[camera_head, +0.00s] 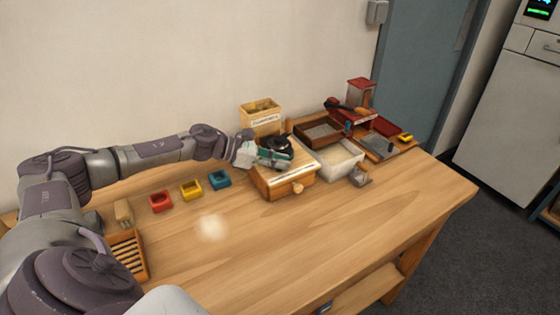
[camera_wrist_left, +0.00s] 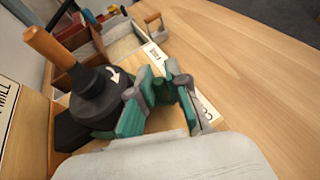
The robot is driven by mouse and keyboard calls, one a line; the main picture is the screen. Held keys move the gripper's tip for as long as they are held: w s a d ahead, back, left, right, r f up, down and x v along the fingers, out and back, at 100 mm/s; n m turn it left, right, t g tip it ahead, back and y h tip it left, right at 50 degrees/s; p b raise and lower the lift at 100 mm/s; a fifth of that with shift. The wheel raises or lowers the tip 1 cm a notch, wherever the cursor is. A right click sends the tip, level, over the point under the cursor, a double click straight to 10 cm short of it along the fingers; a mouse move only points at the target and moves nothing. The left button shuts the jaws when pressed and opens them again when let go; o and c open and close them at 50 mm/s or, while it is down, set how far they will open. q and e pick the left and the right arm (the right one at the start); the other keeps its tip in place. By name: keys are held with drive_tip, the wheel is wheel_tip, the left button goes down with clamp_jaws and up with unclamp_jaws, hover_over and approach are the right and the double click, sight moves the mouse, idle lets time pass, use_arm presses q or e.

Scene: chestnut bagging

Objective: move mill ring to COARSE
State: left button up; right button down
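The mill is a wooden box (camera_head: 270,187) with a pale knob on its front drawer and a black top (camera_head: 281,142). In the left wrist view, the black round part (camera_wrist_left: 96,92) carries a white curved arrow, and a crank with an orange-brown wooden handle (camera_wrist_left: 48,46) stands over it. My left gripper (camera_head: 276,156) is at the mill's top, its teal fingers (camera_wrist_left: 160,88) beside the black part. A dark green piece shows between the fingertips; I cannot tell whether they grip it. White labels lie on the mill top, their words hardly legible. My right gripper is not in view.
Red (camera_head: 160,202), yellow (camera_head: 191,190) and blue (camera_head: 219,180) cups stand left of the mill. A slatted wooden tray (camera_head: 143,274) is at the left. A labelled wooden bin (camera_head: 260,120) is behind; a white tub (camera_head: 332,170) is right. The front table is clear.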

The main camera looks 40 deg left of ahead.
use_arm(q)
drive_tip(key=shift+o, duration=0.6)
drive_tip(key=shift+s+a, duration=0.15)
drive_tip(key=shift+a, duration=0.05)
drive_tip(key=v, duration=1.1)
drive_tip(key=shift+s+a, duration=0.2)
drive_tip(key=shift+s, duration=0.05)
drive_tip(key=shift+r, duration=0.1)
